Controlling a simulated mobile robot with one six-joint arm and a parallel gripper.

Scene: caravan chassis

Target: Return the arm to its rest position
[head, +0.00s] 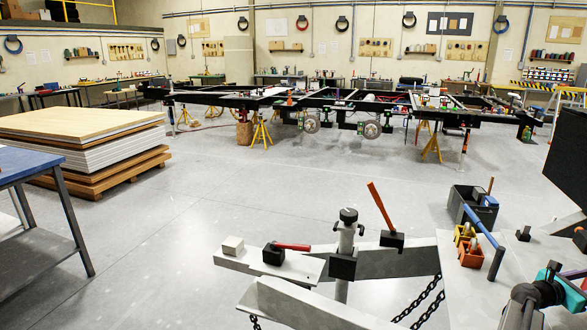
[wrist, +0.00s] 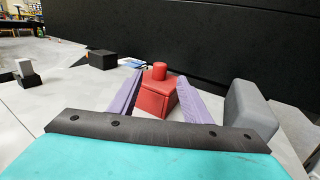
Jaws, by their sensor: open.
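My gripper (wrist: 152,76) shows in the wrist view as two purple fingers on a dark bar, with a teal body below. The fingers stand apart. A red block with a round red knob (wrist: 158,98) sits on the pale surface, in line with the gap between them. I cannot tell whether the fingertips reach beside it; I see no grip on it. In the head view my arm's teal wrist part (head: 548,274) is at the bottom right, over the pale worktop; the fingers are not clearly seen there.
A grey rounded block (wrist: 250,112) stands right of the fingers, and a black block (wrist: 102,59) left. A dark wall (wrist: 220,45) rises behind. The floor (head: 210,215) is open before the chassis (head: 330,97).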

